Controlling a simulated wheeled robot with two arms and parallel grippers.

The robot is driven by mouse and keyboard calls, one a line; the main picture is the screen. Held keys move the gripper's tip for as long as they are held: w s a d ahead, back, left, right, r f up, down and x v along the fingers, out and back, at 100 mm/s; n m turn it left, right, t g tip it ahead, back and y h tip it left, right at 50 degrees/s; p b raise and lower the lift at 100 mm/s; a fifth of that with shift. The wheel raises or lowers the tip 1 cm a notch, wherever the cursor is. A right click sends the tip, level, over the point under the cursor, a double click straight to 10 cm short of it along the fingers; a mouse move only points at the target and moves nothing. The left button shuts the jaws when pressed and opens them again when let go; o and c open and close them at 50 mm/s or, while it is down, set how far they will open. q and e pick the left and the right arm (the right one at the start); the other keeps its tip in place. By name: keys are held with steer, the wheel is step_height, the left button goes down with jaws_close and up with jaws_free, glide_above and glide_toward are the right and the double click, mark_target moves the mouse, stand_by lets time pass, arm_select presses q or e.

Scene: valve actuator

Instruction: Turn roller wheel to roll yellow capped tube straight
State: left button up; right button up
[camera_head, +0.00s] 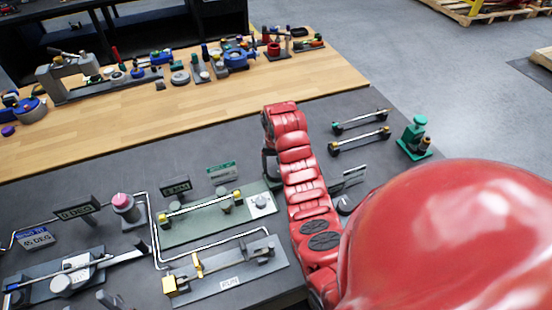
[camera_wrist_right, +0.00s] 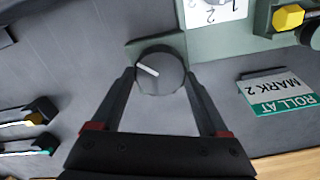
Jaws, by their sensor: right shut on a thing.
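The yellow capped tube (camera_head: 200,207) rests across rollers on a green plate (camera_head: 185,238) in the head view. One yellow cap (camera_wrist_right: 288,18) shows at the top right of the wrist view. The roller wheel (camera_wrist_right: 160,72) is a dark round knob with a white line that slants in the wrist view. My right gripper (camera_wrist_right: 160,82) is shut on this wheel, one finger on each side. In the head view my right gripper (camera_head: 271,168) is partly hidden behind my red arm, and the wheel cannot be made out. My left gripper is not in view.
A white marked dial plate (camera_head: 262,203) lies beside the wheel. A "ROLL AT MARK 2" sign (camera_wrist_right: 280,95) stands close by. A bent white tube (camera_head: 152,232) and a grey fixture (camera_head: 230,272) lie nearer. Two more capped tubes (camera_head: 360,140) and a green device (camera_head: 415,138) stand right.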

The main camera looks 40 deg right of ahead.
steer(key=m, duration=0.5)
steer(key=shift+d+r+m, duration=0.1)
steer(key=shift+r+m, duration=0.05)
steer(key=shift+m, duration=0.15)
steer(key=m, duration=0.4)
steer(key=shift+p, duration=0.4)
steer(key=m, duration=0.5)
steer(key=shift+s, duration=0.1)
steer(key=m, duration=0.4)
steer(key=shift+s+m+p, duration=0.1)
steer(key=shift+m+p, duration=0.2)
steer(key=m, duration=0.3)
steer(key=shift+m, duration=0.3)
steer(key=m, duration=0.3)
steer(key=shift+m, duration=0.3)
steer(key=m, duration=0.6)
steer(key=shift+a, duration=0.2)
steer(key=shift+m, duration=0.4)
